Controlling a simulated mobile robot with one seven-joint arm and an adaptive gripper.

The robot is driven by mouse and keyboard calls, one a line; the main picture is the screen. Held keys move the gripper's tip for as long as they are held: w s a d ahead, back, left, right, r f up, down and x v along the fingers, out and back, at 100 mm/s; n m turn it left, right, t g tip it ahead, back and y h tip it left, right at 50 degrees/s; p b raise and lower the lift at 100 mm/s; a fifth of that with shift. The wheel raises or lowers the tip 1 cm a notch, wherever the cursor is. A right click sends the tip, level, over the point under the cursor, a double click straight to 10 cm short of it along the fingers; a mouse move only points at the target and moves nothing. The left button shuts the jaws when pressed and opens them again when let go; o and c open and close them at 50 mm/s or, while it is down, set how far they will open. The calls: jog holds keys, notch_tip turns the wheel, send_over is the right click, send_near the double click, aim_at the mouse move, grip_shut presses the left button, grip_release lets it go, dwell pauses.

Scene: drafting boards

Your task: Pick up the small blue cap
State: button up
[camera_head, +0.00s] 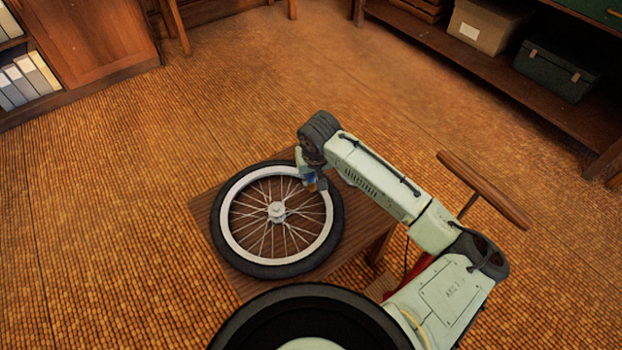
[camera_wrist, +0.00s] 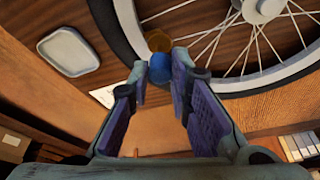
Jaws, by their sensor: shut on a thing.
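The small blue cap (camera_wrist: 160,66) is between my gripper's two fingertips in the wrist view. My gripper (camera_head: 313,180) is shut on it, above the upper right rim of a spoked wheel in the head view. The cap also shows as a small blue patch (camera_head: 310,176) under my wrist in the head view, mostly hidden. A round amber-brown thing (camera_wrist: 158,41) shows just beyond the cap in the wrist view; I cannot tell if they touch.
The wheel (camera_head: 232,236) with its black tyre lies flat on a small wooden table (camera_head: 204,207). A shallow grey dish (camera_wrist: 68,50) and a white card (camera_wrist: 104,95) are on the wooden top in the wrist view. Shelves (camera_head: 480,55) stand at the back right. Open floor lies left.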

jog(key=s+a+r+b, duration=0.2)
jog(key=s+a, duration=0.8)
jog(key=s, duration=0.2)
jog(key=shift+s+r+b, duration=0.2)
jog(key=shift+s+b, duration=0.15)
jog(key=shift+b, duration=0.05)
